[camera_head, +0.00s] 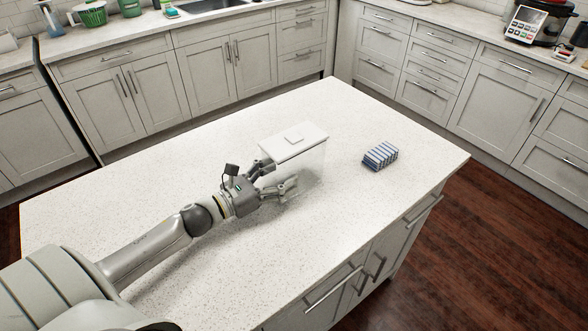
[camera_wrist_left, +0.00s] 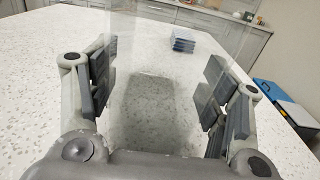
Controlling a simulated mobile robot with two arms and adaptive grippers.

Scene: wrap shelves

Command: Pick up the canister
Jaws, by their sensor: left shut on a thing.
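The canister (camera_head: 292,147) is a clear box with a white lid and a small square knob, upright at or just above the island top in the head view. In the left wrist view its clear wall (camera_wrist_left: 155,60) fills the space between the fingers. My left gripper (camera_head: 279,178) comes in from the left and is shut on the canister's sides below the lid. Both finger pads show beside the clear wall in the wrist view. The canister's base is hard to make out. My right gripper is not in view.
A small blue-and-white striped stack (camera_head: 380,156) lies on the island top (camera_head: 180,150) to the right of the canister. The rest of the top is clear. Cabinets with counters line the back and right, with a sink, a green basket (camera_head: 91,14) and appliances.

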